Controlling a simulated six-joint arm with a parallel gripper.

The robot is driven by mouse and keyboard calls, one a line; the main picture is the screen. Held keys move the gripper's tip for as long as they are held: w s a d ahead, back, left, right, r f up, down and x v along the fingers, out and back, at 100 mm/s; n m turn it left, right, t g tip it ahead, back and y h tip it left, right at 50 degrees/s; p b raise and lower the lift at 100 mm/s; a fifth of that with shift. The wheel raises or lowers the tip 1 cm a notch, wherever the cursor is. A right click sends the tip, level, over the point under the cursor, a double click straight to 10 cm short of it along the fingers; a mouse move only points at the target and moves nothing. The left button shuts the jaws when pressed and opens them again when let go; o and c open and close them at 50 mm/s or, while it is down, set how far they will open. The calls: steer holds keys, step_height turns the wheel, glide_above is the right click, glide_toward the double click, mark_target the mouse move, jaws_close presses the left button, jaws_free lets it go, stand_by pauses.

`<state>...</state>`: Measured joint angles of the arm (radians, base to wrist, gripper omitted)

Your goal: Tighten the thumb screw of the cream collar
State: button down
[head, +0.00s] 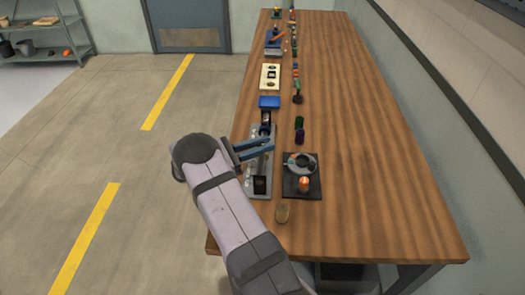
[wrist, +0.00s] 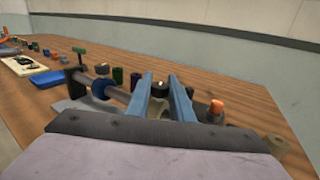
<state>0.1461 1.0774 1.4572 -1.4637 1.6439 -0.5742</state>
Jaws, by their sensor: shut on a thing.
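In the wrist view a grey shaft (wrist: 120,95) runs from a dark post (wrist: 76,80) towards my gripper, with a blue collar (wrist: 103,89) on it. The cream collar (wrist: 157,108) shows between my blue fingers, partly hidden by them. A dark thumb screw knob (wrist: 158,88) with a pale mark stands on top of it. My gripper (wrist: 166,88) is shut on this knob, one finger at each side. In the head view my gripper (head: 270,144) lies over the metal fixture (head: 257,163); the cream collar cannot be made out there.
A dark tray (head: 302,191) with a grey ring and an orange-topped piece (head: 304,184) stands right of the fixture. A tan cylinder (head: 282,213) stands in front. Green and purple pieces (head: 299,130) and a blue box (head: 269,102) lie beyond. The table's right side is clear.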

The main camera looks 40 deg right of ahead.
steer(key=shift+f+m+g+y+b, duration=0.2)
steer(key=shift+m+g+y+b, duration=0.5)
steer(key=shift+m+g+b, duration=0.7)
steer(key=shift+r+g+b, duration=0.1)
steer(key=shift+g+b, duration=0.45)
steer(key=shift+g, duration=0.05)
steer(key=shift+r+m+g+y, duration=0.15)
steer(key=shift+m+g+y, duration=0.25)
steer(key=shift+y, duration=0.1)
steer(key=c, duration=1.6)
jaws_free()
steer(key=shift+o, duration=0.2)
steer(key=shift+a, duration=0.1)
